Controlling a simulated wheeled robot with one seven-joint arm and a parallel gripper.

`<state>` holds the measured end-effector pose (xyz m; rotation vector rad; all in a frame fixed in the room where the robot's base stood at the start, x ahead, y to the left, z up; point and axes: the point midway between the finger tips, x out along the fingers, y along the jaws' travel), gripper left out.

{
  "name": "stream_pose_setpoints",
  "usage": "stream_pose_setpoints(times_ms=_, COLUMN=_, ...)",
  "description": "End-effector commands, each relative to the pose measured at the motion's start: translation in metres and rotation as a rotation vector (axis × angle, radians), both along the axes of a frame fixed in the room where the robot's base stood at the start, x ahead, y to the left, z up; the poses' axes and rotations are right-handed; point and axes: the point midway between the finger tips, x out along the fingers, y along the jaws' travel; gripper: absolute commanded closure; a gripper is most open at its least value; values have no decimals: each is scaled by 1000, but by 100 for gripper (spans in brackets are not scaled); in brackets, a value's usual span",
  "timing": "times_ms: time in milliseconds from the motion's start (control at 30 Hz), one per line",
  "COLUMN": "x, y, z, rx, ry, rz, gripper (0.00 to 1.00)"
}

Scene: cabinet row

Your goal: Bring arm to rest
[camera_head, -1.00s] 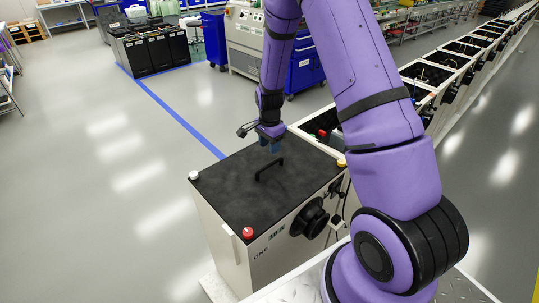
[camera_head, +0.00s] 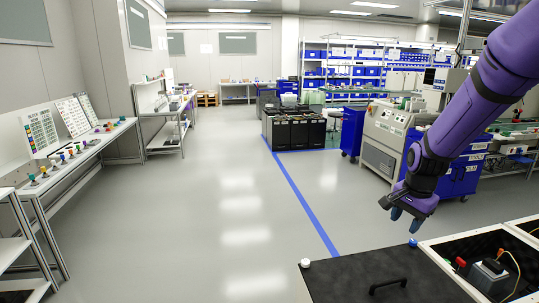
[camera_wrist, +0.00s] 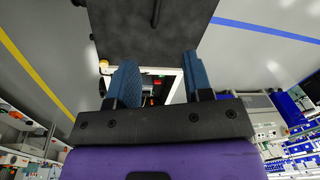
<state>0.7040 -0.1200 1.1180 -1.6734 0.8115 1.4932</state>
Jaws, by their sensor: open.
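My purple arm comes in from the right in the head view. My gripper (camera_head: 406,213) hangs at its end above the cabinet row. It is open and empty, with blue fingertips apart; the wrist view also shows the spread fingers (camera_wrist: 158,80). Below and in front of it is a cabinet's black lid (camera_head: 385,275) with a black handle (camera_head: 388,285). The gripper is apart from the lid and the handle.
An open cabinet (camera_head: 485,262) with a grey block and wiring stands right of the lid. Blue drawer carts (camera_head: 465,175) and a grey machine stand behind my arm. Benches (camera_head: 85,160) line the left. The grey floor between is clear, with a blue line (camera_head: 300,200).

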Motion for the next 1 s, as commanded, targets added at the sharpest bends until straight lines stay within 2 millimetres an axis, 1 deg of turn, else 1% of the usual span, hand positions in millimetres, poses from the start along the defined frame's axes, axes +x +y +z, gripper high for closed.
stream_pose_setpoints(times_ms=33, x=-8, y=4, z=19, rx=-4, ry=-21, rz=39, gripper=54)
stream_pose_setpoints(times_ms=200, x=-39, y=15, z=66, rx=-24, ry=-71, rz=181, gripper=54)
stream_pose_setpoints(times_ms=367, x=-71, y=23, z=105, rx=-51, ry=-118, rz=313, gripper=54)
stream_pose_setpoints(times_ms=500, x=-103, y=31, z=133, rx=-81, ry=-157, rz=428, gripper=54)
stream_pose_setpoints(times_ms=700, x=-152, y=39, z=165, rx=-133, ry=-211, rz=588, gripper=54)
stream_pose_setpoints(times_ms=900, x=-202, y=46, z=186, rx=-196, ry=-261, rz=745, gripper=54)
stream_pose_setpoints(times_ms=1000, x=-226, y=48, z=193, rx=-230, ry=-283, rz=819, gripper=54)
